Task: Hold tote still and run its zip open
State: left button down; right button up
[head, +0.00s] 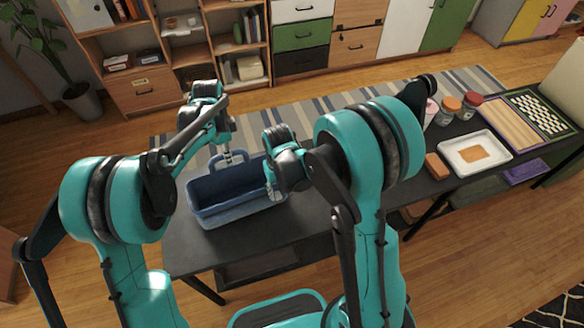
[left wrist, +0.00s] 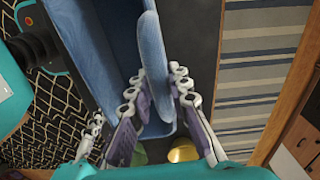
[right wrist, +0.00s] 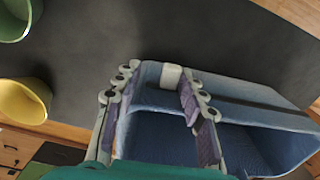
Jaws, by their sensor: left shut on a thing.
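The blue tote (head: 238,213) stands on the dark table, its inside visible from above. Its upright handle (head: 230,158) also shows in the left wrist view (left wrist: 153,55). My left gripper (head: 228,145) is shut on the handle, one finger on each side of it. A small white tab (right wrist: 171,76), seemingly the zip pull, sits at the tote's end rim in the right wrist view. A dark strip (right wrist: 255,104) runs along the tote from near it. My right gripper (right wrist: 158,88) is open, its fingers spread on either side of the tab. In the head view my right arm hides part of that end.
A green cup (right wrist: 18,18) and a yellow cup (right wrist: 25,100) stand on the table beyond the tote's end. Jars (head: 450,105), a white tray (head: 474,153) and a brown block (head: 437,166) are at the right. The table front (head: 265,235) is bare.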

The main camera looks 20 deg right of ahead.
jog(key=s+d+r+t, duration=0.2)
jog(key=s+r, duration=0.2)
jog(key=r, duration=1.2)
jog(key=shift+s+r+t, duration=0.15)
jog(key=shift+r+t, duration=0.2)
jog(key=shift+t, duration=0.05)
jog(key=shift+f, duration=0.1)
jog(key=g, duration=0.3)
send_over(280, 195)
notch_tip(280, 195, down, 5)
notch_tip(280, 195, down, 12)
jog(key=shift+r, duration=0.2)
grip_shut()
